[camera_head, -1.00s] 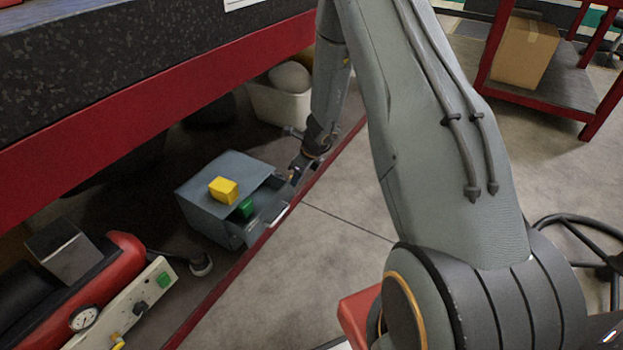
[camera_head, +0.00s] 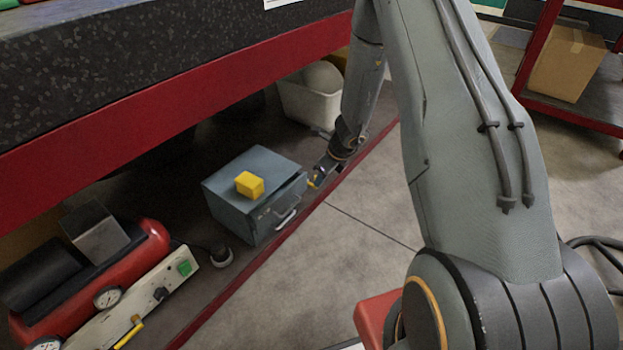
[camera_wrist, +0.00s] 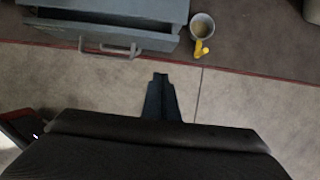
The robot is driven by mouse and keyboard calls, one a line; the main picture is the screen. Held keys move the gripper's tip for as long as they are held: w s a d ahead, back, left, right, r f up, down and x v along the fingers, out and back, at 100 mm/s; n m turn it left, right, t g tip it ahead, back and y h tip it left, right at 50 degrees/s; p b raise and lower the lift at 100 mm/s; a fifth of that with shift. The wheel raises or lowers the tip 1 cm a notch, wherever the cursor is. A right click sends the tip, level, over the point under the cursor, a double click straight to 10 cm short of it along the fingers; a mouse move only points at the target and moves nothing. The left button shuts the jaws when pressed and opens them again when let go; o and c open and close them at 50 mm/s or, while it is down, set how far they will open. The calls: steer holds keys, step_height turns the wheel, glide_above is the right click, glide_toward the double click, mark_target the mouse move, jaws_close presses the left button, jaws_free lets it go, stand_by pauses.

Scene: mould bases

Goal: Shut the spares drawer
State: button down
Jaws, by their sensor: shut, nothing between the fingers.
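The spares drawer is in a grey-blue metal box (camera_head: 232,205) on the low shelf under the bench. Its front (camera_head: 268,222) with a pale bar handle (camera_head: 287,217) stands slightly out from the box. In the wrist view a narrow dark gap shows between the box (camera_wrist: 110,8) and the drawer front (camera_wrist: 90,38). My gripper (camera_head: 314,184) is at the right of the box in the head view. In the wrist view my gripper (camera_wrist: 160,77) is shut and empty, apart from the handle (camera_wrist: 107,48). The drawer's inside is mostly hidden.
A white bin (camera_head: 308,105) is behind. A red compressor (camera_head: 145,250) is left. The red shelf edge (camera_head: 240,274) runs in front.

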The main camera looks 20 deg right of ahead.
steer(key=p+v, duration=0.2)
steer(key=v, duration=0.6)
steer(key=shift+r+p, duration=0.35)
steer(key=shift+r, duration=0.05)
steer(key=c, duration=2.5)
jaws_free()
steer(key=shift+r, duration=0.35)
steer(key=o, duration=0.3)
steer(key=shift+s+r, duration=0.1)
steer(key=o, duration=0.3)
steer(key=a+n+p, duration=0.1)
steer(key=n, duration=0.1)
steer(key=a+f+n+p, duration=0.1)
steer(key=a+n, duration=0.1)
steer(key=n, duration=0.1)
steer(key=s+a+f+n+g+p, duration=0.1)
steer(key=a+n, duration=0.1)
steer(key=shift+a+n, duration=0.1)
steer(key=shift+n, duration=0.3)
steer(key=n+h+p, duration=0.1)
steer(key=n+p, duration=0.2)
steer(key=n, duration=0.7)
glide_toward(293, 206)
steer(key=shift+g, duration=0.4)
steer(key=x, duration=0.2)
steer(key=b+x, duration=0.1)
steer(key=x, duration=0.4)
steer(key=shift+w+a+b, duration=0.1)
steer(key=shift+w+b, duration=0.3)
steer(key=shift+w, duration=0.05)
